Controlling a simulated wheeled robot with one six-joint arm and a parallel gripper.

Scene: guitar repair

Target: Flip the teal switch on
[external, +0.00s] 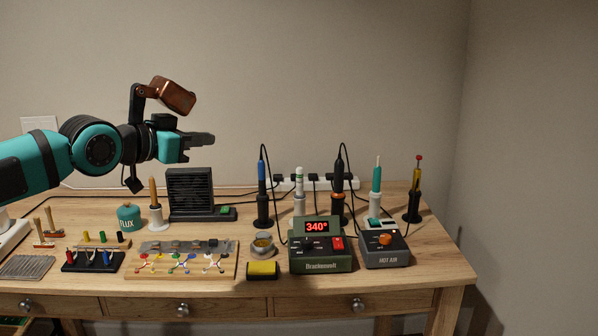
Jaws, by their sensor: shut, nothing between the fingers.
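A small green switch (226,210) sits at the right end of the base of a black fan unit (190,190). My gripper (211,139) is shut and empty. It points right, in the air above the fan unit and apart from it.
A green soldering station (320,266) with a lit red display and a hot air unit (385,258) stand at the right. Upright irons and a white power strip (345,183) are behind them. A flux pot (128,219) and a wooden-handled tool (154,200) stand left of the fan.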

